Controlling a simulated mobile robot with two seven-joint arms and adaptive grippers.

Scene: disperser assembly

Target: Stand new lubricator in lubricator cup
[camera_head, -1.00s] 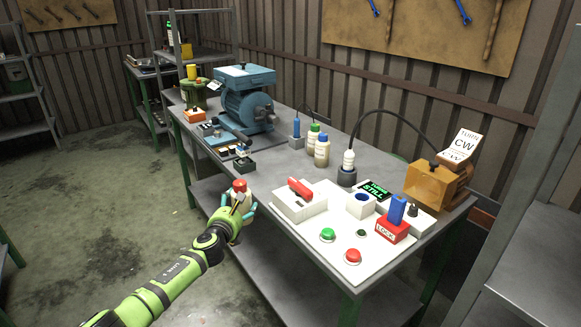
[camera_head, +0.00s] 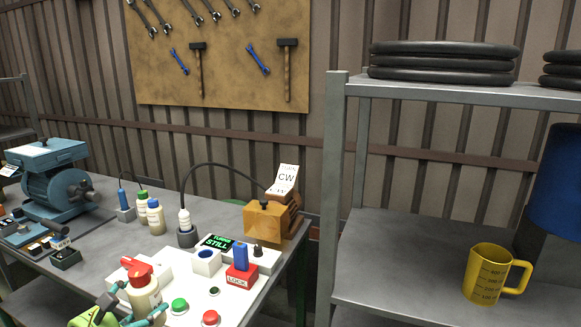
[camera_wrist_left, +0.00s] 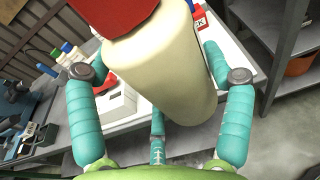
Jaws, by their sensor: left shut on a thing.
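A cream bottle with a red cap (camera_head: 143,296), apparently the new lubricator, is in my left gripper (camera_head: 131,310) at the bottom of the head view. The teal fingers are shut around its body. In the wrist view the bottle (camera_wrist_left: 170,70) fills the middle between the fingers (camera_wrist_left: 160,110), its red cap towards the upper left. It looks near upright in the head view, in front of the white panel. A white block with a round blue opening (camera_head: 207,262), possibly the lubricator cup, stands on the panel to the right, apart from the bottle. My right gripper is not in view.
A green button (camera_head: 179,305), a red button (camera_head: 210,318) and a red lock block with a blue top (camera_head: 241,273) are on the panel. A white bottle in a dark holder (camera_head: 186,235) with a hose stands behind. A shelf (camera_head: 390,250) is at the right.

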